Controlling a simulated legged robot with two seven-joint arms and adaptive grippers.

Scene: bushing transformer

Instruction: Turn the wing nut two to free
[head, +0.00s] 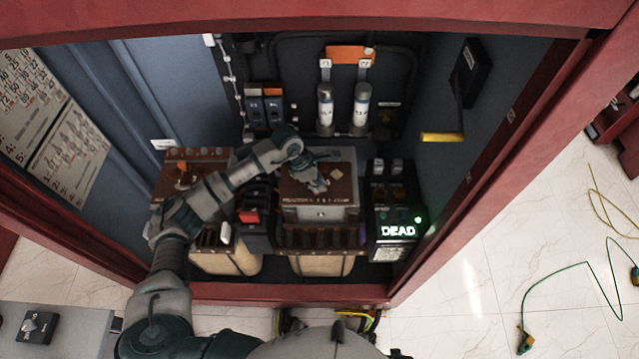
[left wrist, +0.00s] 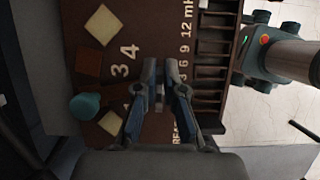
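My left arm reaches into the red-framed cabinet, and its left gripper (head: 316,184) points down over the brown top of the right-hand box (head: 345,181). In the left wrist view the two fingers of the left gripper (left wrist: 161,66) are close together with a narrow gap. A small pale thing (left wrist: 159,91) shows between them; I cannot tell whether it is wing nut two or whether the fingers touch it. The brown panel (left wrist: 120,45) under them bears printed numbers and pale diamond marks. A teal rounded thing (left wrist: 85,106) is left of the fingers. My right gripper is not in view.
A second box (head: 190,165) stands to the left, with a red-topped switch (head: 249,215) between. A lit "DEAD" display (head: 398,231) is at right. Two white cylinders (head: 343,108) stand behind. A yellow-ended handle (head: 442,137) sticks out from the right wall.

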